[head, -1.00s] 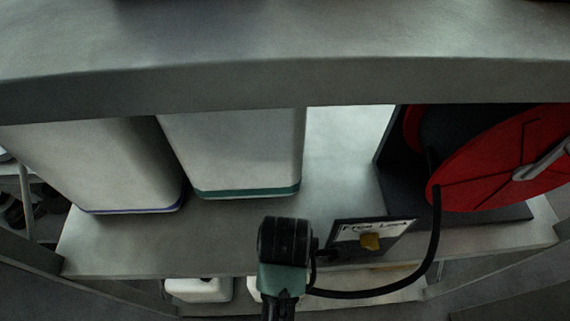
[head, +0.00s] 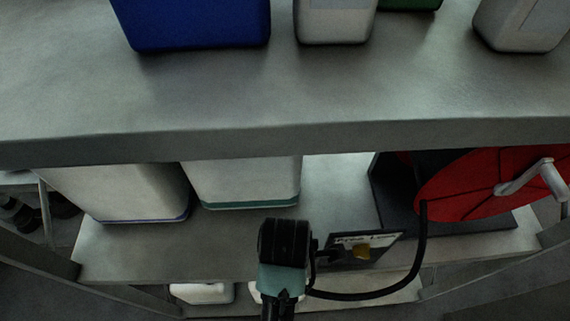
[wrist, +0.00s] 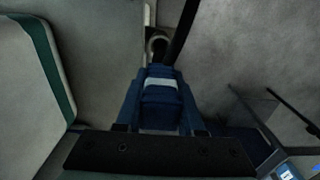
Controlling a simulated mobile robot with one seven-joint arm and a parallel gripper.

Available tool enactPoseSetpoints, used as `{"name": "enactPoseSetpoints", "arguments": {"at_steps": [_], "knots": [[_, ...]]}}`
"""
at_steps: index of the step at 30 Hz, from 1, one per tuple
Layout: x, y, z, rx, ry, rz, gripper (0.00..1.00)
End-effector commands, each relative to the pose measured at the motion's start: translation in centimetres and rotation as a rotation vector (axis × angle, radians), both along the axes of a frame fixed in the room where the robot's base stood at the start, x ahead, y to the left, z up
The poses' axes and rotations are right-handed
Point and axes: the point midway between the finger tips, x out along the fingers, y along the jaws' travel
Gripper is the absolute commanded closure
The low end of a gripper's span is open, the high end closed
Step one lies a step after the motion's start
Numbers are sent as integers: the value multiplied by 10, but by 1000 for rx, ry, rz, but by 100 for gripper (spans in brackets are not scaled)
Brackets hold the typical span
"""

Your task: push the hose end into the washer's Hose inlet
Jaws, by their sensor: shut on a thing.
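My gripper (wrist: 160,84) is shut on a blue block-shaped piece with a white band, seemingly the hose end (wrist: 160,108). The black hose (wrist: 183,30) runs up and away from it in the wrist view. In the head view the hose (head: 400,282) loops from the red reel down to behind my wrist. My fingertips are not clear in the head view. I cannot pick out the washer's Hose inlet for certain.
The red reel (head: 480,187) stands on the lower shelf (head: 130,250) at right. White containers with purple (head: 130,190) and green (head: 240,182) bands stand at left. The upper shelf (head: 200,100) overhangs them. A lit screen (wrist: 287,172) shows at the wrist view's lower right corner.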

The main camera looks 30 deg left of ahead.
Motion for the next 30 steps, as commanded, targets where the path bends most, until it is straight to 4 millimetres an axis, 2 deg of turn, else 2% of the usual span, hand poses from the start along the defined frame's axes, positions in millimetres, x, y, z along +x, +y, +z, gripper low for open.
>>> {"name": "enactPoseSetpoints", "arguments": {"at_steps": [1,21,30], "knots": [[0,0,6,1,-1,-1,100],[0,0,41,1,-2,-1,100],[0,0,41,1,-2,0,100]]}}
